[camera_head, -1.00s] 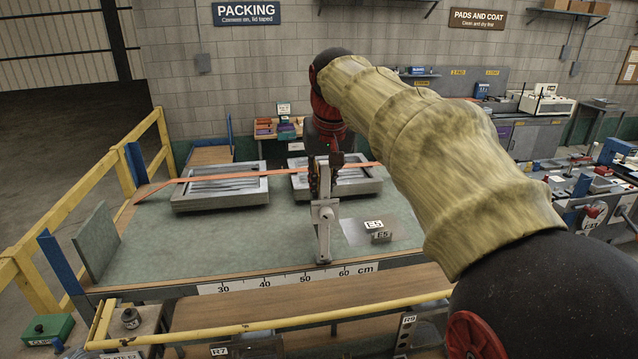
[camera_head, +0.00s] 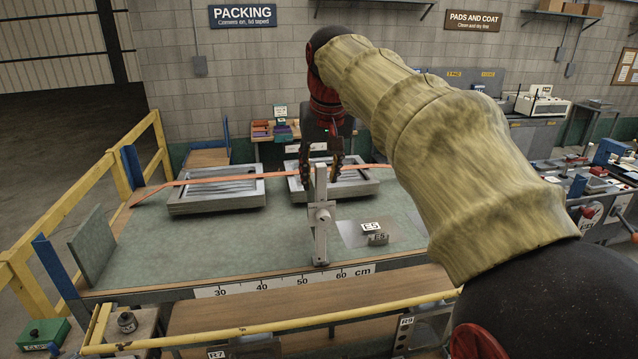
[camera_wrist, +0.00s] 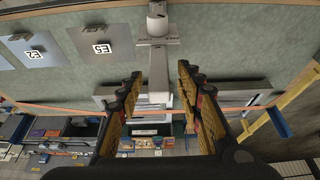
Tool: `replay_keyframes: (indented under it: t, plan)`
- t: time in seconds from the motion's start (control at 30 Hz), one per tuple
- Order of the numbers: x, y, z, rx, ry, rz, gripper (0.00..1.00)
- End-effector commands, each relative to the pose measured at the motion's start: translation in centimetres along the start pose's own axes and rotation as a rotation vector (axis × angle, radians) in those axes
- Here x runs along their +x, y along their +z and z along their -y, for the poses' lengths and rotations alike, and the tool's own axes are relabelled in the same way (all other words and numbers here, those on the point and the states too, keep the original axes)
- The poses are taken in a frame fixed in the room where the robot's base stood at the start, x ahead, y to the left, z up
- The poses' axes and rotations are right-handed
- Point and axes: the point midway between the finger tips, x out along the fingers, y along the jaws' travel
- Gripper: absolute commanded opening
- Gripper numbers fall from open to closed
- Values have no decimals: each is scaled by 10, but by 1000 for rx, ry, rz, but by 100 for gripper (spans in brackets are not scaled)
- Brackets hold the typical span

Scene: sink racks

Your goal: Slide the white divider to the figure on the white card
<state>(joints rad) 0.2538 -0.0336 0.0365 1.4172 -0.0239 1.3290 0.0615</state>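The white divider (camera_head: 320,215) is an upright light post with a foot by the front scale (camera_head: 285,282). The foot stands between the 50 and 60 cm marks, near 54 or 55. My gripper (camera_head: 322,172) is open, fingers down, at the post's top behind it. In the wrist view the open fingers (camera_wrist: 158,95) lie on either side of the divider (camera_wrist: 159,72), with a gap on both sides. A white label reading E5 (camera_head: 371,227) lies right of the divider; in the wrist view labels E5 (camera_wrist: 102,49) and E2 (camera_wrist: 35,53) show. I cannot identify a card bearing a plain figure.
Two grey framed trays (camera_head: 217,208) and (camera_head: 350,188) stand behind on the green table, with an orange strip (camera_head: 240,176) across them. A green upright panel (camera_head: 92,243) stands at the left end. A yellow rail (camera_head: 270,324) runs in front. The tabletop left of the divider is clear.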

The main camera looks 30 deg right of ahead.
Motion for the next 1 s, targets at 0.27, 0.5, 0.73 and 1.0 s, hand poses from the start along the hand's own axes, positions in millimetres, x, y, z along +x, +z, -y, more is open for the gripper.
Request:
replay_keyframes:
  t: [0.27,0.5,0.73,1.0]
  plan:
    - [-55,-1,0,0,0,-2,36]
    - [-78,0,0,0,0,0,36]
    - [-81,0,0,0,0,1,36]
    - [-81,0,0,0,0,1,36]
